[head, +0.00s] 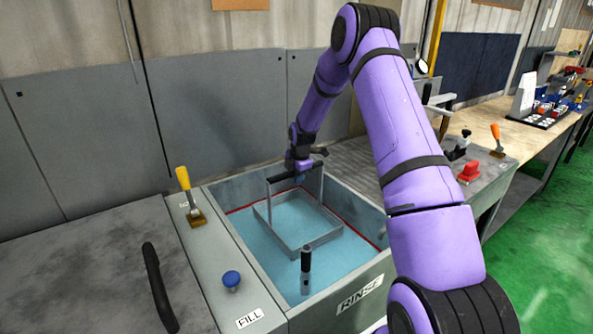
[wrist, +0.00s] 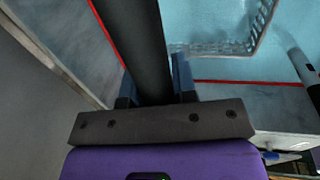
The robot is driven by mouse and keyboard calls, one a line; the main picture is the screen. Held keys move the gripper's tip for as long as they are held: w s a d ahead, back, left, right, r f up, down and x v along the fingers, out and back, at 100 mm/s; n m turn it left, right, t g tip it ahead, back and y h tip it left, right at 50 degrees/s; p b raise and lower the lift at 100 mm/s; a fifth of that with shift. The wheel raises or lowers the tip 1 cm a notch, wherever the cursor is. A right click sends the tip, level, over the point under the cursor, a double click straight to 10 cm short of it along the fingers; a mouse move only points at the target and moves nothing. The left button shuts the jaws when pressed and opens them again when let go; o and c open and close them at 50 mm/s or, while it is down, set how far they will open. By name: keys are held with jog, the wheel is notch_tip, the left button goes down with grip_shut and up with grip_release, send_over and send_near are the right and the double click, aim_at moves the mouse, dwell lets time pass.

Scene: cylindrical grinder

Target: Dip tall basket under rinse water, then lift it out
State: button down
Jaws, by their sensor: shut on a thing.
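The tall basket (head: 258,214) is a light grey frame with a raised handle and a black grip bar (head: 290,176). It sits low in the rinse tank (head: 372,206), with its rim at or just above the blue water (head: 330,262). My gripper (head: 302,168) is above the tank and shut on the black bar, which also shows between the fingers in the wrist view (wrist: 150,60). Part of the mesh basket wall shows in the wrist view (wrist: 222,30). How deep the basket's bottom lies is hard to tell.
A red line runs round the inner tank wall. A black-topped upright rod (head: 306,262) stands at the tank's front. An orange-handled lever (head: 187,190) and a blue knob (head: 231,280) are on the left panel. A closed grey lid (head: 90,265) lies further left.

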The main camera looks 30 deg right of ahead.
notch_tip(320, 180, down, 13)
dwell(1.1)
jog(key=shift+r, duration=0.2)
dwell(1.1)
